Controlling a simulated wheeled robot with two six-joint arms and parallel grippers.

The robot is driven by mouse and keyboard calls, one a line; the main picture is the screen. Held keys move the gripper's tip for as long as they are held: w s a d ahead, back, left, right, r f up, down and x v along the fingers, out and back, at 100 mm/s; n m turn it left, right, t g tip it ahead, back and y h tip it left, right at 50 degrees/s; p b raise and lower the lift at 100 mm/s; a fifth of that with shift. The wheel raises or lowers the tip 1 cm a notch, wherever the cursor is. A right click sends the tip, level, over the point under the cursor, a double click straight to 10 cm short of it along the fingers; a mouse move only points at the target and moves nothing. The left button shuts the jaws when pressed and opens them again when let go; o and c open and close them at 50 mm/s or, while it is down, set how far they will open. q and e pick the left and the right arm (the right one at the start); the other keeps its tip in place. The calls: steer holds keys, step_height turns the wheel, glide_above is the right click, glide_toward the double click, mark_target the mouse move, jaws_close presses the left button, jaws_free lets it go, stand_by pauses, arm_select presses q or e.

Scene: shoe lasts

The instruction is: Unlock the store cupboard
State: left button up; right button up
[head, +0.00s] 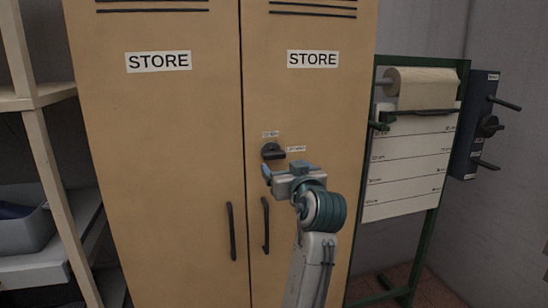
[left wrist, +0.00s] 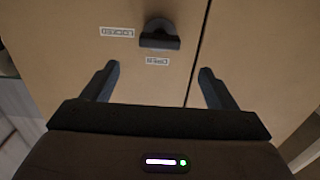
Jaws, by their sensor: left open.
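The tan store cupboard (head: 165,110) has two shut doors, each with a STORE label. A dark turn knob (head: 273,151) sits on its right door, and its bar lies roughly level. One small label (head: 271,134) is above the knob and another (head: 296,149) is right of it; their print is too small to read surely. My left gripper (head: 267,174) is open just below and in front of the knob. In the left wrist view the knob (left wrist: 160,36) lies beyond the open fingertips (left wrist: 158,68), with nothing between them. My right gripper is not in view.
Two dark upright handles (head: 231,231) (head: 265,224) are low on the doors. A green stand with a paper roll (head: 425,88) is at the right, before a dark wall panel with pegs (head: 470,130). A wooden shelf (head: 42,100) with a grey bin (head: 25,232) is at the left.

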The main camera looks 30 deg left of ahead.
mark_target(275, 156)
arm_select(q)
steer(key=p+x, duration=0.2)
steer(key=x, duration=0.7)
steer(key=shift+w+a+r+p, duration=0.1)
steer(key=shift+w+p, duration=0.05)
steer(key=shift+p, duration=0.2)
steer(key=shift+w+a, duration=0.45)
steer(key=shift+a, duration=0.05)
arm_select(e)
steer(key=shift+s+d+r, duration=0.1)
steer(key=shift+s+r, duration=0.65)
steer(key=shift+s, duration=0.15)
arm_select(q)
steer(key=shift+c, duration=0.4)
steer(key=c, duration=0.9)
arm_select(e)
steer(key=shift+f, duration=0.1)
arm_select(q)
steer(key=shift+f, duration=0.2)
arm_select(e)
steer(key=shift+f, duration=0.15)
